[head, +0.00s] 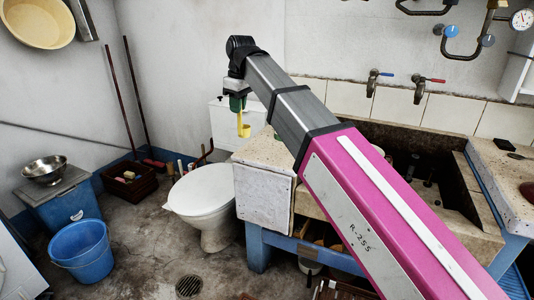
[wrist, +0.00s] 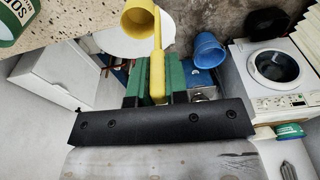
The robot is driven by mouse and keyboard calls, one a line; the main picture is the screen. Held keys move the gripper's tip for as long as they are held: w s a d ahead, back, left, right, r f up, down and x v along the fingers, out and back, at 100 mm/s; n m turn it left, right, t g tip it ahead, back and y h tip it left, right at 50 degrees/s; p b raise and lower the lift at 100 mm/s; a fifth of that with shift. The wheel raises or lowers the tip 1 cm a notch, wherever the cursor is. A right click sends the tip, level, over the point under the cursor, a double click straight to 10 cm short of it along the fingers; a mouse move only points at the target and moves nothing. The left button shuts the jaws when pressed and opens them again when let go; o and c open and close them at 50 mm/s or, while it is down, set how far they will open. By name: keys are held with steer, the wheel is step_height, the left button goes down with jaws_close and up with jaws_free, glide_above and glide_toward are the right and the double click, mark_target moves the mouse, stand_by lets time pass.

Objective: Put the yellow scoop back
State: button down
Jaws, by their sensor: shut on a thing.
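The yellow scoop (head: 244,128) hangs below my gripper (head: 237,103) at the far end of my arm in the head view. In the wrist view the green fingers of my gripper (wrist: 157,82) are shut on the handle of the scoop (wrist: 157,60). The scoop's round cup (wrist: 141,18) shows beyond the fingertips at the top. The scoop is in the air in front of the toilet tank, near the left end of the stone counter. I cannot make out a resting place for the scoop.
A white toilet (head: 203,195) stands left of the speckled stone counter (head: 262,150). A blue bucket (head: 82,252) and a steel bowl (head: 46,170) are at left. A white tub with green lettering (wrist: 22,22) shows in the wrist view. My arm hides part of the trough (head: 447,160).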

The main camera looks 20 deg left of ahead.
steer(key=shift+s+a, duration=0.15)
steer(key=shift+s, duration=0.1)
steer(key=w+d+f, duration=0.1)
steer(key=w+f, duration=1)
steer(key=shift+w+d, duration=0.2)
steer(key=shift+d, duration=0.2)
steer(key=shift+f, duration=0.25)
steer(key=c, duration=1.1)
jaws_free()
steer(key=shift+r, duration=0.15)
steer(key=r, duration=0.4)
steer(key=d+r, duration=0.1)
steer(key=r, duration=0.7)
steer(key=shift+d+r, duration=0.1)
steer(key=shift+d, duration=0.15)
